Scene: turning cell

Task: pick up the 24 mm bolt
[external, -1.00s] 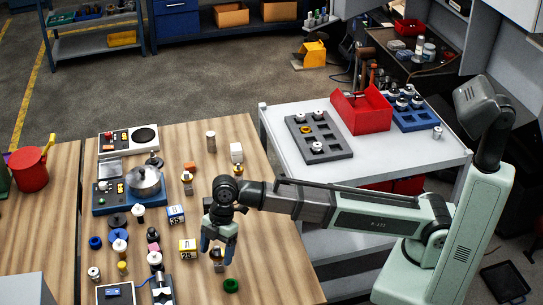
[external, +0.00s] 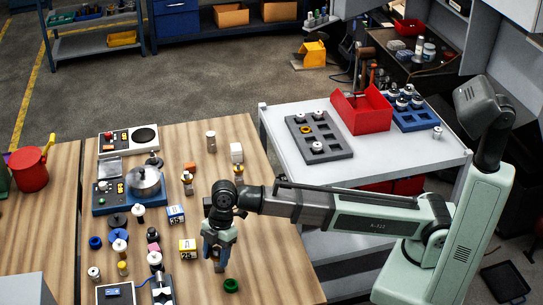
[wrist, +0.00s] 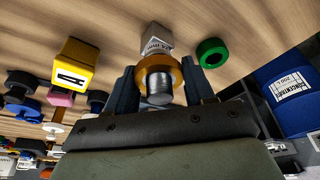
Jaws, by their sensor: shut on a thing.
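The bolt (wrist: 158,88) shows in the wrist view as a silver threaded shank with an orange-brass ring around it and a pale, labelled block-shaped end beyond; the label is only partly legible. My gripper (wrist: 158,82) has one finger on each side of it and is shut on it. In the external view my gripper (external: 217,262) points down at the front right of the wooden table, and its fingers largely hide the bolt. I cannot tell whether the bolt touches the table.
A green ring (external: 231,285) lies just in front of my gripper. Several small parts crowd the table's left. A grey tray (external: 340,142) sits on the white bench.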

